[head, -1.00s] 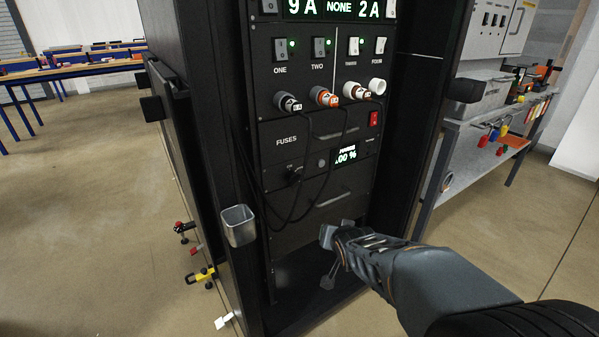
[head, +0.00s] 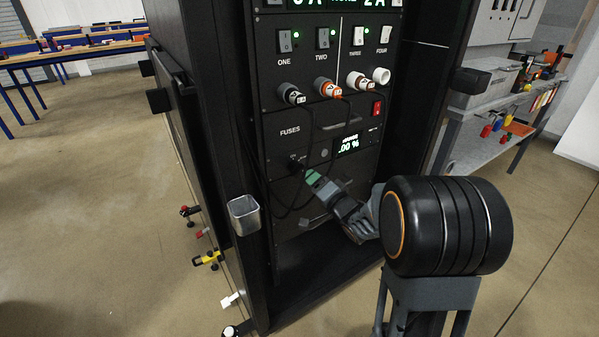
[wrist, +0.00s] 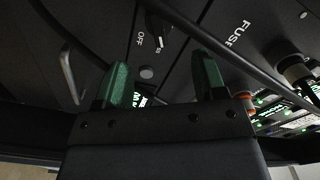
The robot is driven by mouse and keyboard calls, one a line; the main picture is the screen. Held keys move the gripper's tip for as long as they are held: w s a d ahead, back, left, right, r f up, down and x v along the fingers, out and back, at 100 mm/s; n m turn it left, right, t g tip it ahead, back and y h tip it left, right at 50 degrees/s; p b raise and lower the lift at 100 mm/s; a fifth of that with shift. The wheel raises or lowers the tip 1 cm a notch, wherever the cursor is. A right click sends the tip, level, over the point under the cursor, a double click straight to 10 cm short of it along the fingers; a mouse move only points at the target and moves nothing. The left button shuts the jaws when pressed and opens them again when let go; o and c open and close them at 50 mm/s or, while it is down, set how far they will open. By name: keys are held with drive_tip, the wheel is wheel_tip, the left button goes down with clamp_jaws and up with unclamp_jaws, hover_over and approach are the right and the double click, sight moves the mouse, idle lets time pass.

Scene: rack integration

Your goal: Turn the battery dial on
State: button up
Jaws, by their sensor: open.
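The battery dial (head: 296,166) is a small black knob on the lower left of the rack's black panel. In the wrist view the dial (wrist: 160,26) shows at the top, with a white mark and the word OFF beside it. Its exact setting is hard to read. My gripper (head: 312,179) is just below and right of the dial in the head view. In the wrist view my gripper (wrist: 163,78) has two green-tipped fingers spread apart with nothing between them. The dial lies beyond the fingertips, apart from them.
Black cables (head: 333,135) loop down from the plugs past the dial; one crosses the wrist view near the right finger. A display (head: 347,145) and a red switch (head: 376,108) sit above right. A metal cup (head: 244,214) hangs at the rack's left edge.

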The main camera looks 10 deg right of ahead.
sight(302, 171)
drive_tip(key=b+x, duration=0.1)
drive_tip(key=x, duration=0.7)
drive_tip(key=shift+w, duration=0.15)
drive_tip(key=shift+c, duration=0.4)
drive_tip(key=c, duration=0.7)
drive_tip(key=shift+a, duration=0.15)
drive_tip(key=shift+c, duration=0.5)
